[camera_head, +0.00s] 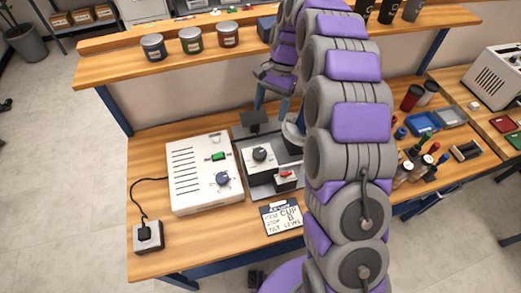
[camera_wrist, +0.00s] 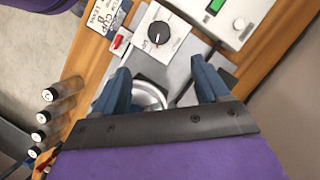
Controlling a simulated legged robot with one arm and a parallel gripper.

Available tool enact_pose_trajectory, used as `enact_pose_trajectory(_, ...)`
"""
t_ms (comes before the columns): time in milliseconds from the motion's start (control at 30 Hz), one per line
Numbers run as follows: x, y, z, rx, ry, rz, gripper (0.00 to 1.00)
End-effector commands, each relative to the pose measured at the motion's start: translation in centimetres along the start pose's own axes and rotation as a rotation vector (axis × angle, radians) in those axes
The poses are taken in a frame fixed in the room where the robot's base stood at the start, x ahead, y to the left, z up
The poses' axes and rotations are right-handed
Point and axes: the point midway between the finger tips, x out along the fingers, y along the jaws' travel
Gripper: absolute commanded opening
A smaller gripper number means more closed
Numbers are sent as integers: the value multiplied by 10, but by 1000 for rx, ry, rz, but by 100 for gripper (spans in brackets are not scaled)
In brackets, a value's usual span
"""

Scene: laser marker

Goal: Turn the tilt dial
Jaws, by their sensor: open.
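The likely tilt dial (camera_head: 261,154) is a black knob on a white plate, right of the white box; its label is hard to read. It shows at the top of the wrist view (camera_wrist: 158,33), ahead of my fingertips. My gripper (camera_head: 272,102) is behind the dial in the head view, partly hidden by my arm. In the wrist view my gripper (camera_wrist: 160,66) has its two blue fingers spread apart, with nothing held. The fingers are apart from the dial. A round silvery thing (camera_wrist: 150,95) shows below, between the fingers.
The white box (camera_head: 195,180) has a green display and another knob (camera_head: 223,179). A red switch (camera_head: 288,173) is beside the dial. A written sign (camera_head: 281,217) stands in front. Several small bottles (camera_head: 415,165) are at the right. A shelf (camera_head: 180,62) with jars is behind.

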Motion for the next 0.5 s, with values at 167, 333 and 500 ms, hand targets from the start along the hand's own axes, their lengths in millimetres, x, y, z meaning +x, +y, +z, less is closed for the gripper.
enact_pose_trajectory(167, 35, 1, 0, 0, -4, 4, 74)
enact_pose_trajectory(333, 69, 1, 1, -1, -5, 5, 74)
enact_pose_trajectory(500, 103, 1, 1, 0, -5, 5, 74)
